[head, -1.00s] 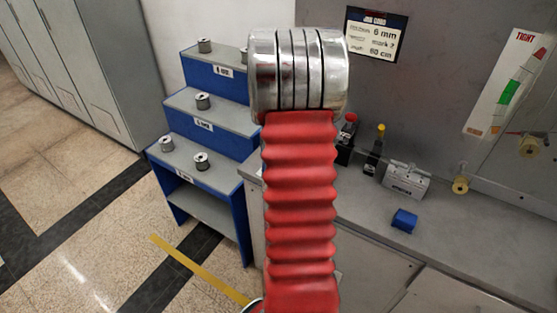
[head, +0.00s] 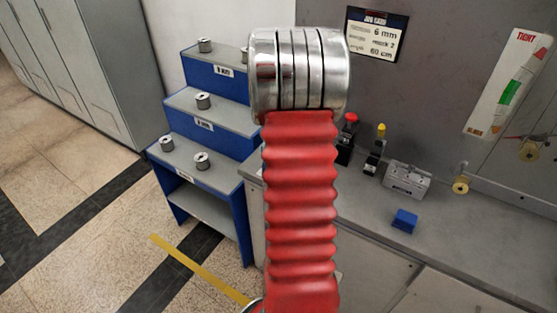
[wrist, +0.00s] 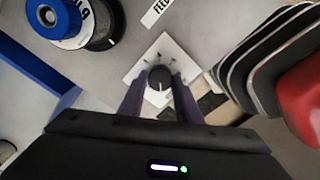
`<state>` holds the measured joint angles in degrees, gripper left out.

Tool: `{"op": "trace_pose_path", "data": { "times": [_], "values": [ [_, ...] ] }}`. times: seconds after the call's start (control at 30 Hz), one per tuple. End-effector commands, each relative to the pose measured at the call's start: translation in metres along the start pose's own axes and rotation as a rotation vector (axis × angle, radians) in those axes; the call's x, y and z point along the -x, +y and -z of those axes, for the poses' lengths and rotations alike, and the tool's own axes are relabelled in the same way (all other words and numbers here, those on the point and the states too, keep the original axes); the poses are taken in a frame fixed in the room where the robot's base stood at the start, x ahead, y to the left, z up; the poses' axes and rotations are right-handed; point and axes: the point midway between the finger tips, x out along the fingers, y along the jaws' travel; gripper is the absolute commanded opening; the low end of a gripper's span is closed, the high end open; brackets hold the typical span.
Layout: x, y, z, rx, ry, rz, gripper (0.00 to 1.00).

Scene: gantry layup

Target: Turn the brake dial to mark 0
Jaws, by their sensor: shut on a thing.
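The brake dial (wrist: 160,77) is a small dark round knob on a white square plate (wrist: 138,72) in the wrist view. A pale line shows on the knob's near side. Small dark marks sit on the plate above the knob, too small to read. My gripper (wrist: 160,88) has a finger on each side of the knob and is shut on it. The dial and my gripper are not visible in the head view, where my red and silver arm fills the middle.
In the wrist view, a blue and white spool (wrist: 62,18) is at upper left and a label (wrist: 160,10) above. In the head view, blue stepped shelves (head: 212,110) hold several small spools. A blue block (head: 404,220) and a grey box (head: 407,180) sit on the bench.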

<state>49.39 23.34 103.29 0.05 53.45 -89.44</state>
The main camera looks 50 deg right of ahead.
Motion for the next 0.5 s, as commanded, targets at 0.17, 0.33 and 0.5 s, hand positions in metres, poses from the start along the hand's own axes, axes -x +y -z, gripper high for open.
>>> {"op": "trace_pose_path", "data": {
  "times": [0.17,0.33,0.5],
  "values": [
    [0.0031,0.0032,0.0004,0.001,0.0,-0.01,0.08],
    [0.0024,0.0025,0.0,0.0,0.0,-0.008,0.42],
    [0.0013,0.0015,-0.0004,-0.001,-0.001,-0.004,0.49]
  ]
}}
